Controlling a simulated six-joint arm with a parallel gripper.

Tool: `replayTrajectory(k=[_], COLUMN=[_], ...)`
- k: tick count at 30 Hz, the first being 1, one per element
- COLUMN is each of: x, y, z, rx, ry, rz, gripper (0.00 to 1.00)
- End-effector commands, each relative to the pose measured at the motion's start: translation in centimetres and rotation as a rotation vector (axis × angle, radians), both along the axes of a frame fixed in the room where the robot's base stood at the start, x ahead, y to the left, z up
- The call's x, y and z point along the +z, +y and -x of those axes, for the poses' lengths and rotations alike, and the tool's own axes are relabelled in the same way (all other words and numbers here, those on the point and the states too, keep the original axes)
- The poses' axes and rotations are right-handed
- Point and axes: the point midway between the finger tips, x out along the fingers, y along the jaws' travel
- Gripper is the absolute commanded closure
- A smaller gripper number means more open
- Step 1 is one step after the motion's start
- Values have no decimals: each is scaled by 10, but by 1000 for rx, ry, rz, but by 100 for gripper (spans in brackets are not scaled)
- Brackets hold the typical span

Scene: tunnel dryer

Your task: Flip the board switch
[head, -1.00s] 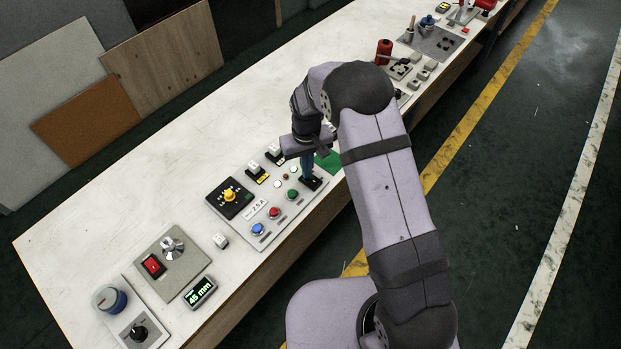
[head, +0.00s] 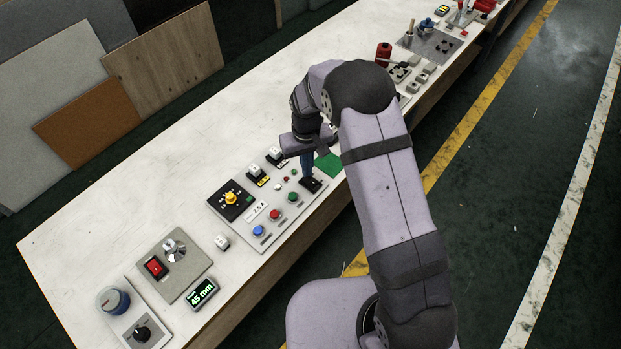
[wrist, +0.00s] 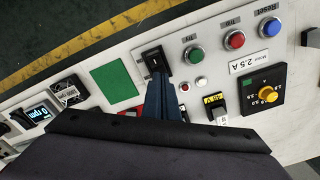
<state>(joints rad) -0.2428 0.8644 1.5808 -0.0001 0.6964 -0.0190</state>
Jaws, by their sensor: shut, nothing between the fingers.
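A black switch (wrist: 153,62) with a small white mark sits at the end of the grey control panel (wrist: 187,58), beside the green button (wrist: 193,54). In the head view the black switch (head: 313,185) is partly behind my fingers. My gripper (wrist: 158,84) is shut and empty, its blue fingers pointing down at the switch. The fingertips are at its near edge in the wrist view; I cannot tell whether they touch it. In the head view my gripper (head: 308,176) is just above the switch.
The panel also carries a red button (head: 275,215), a blue button (head: 258,231) and a yellow knob (head: 231,198). Small breakers (head: 257,174) stand along its back edge. A green square (wrist: 117,83) lies beside the switch. The bench behind is clear.

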Motion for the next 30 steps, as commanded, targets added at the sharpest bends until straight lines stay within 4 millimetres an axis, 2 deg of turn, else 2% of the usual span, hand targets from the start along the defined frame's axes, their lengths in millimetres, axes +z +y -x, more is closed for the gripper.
replayTrajectory(k=[1,15,30], x=[7,40,44], y=[0,0,0], z=[0,0,0], rx=[0,0,0], ry=[0,0,0], rz=[0,0,0], gripper=[100,100,100])
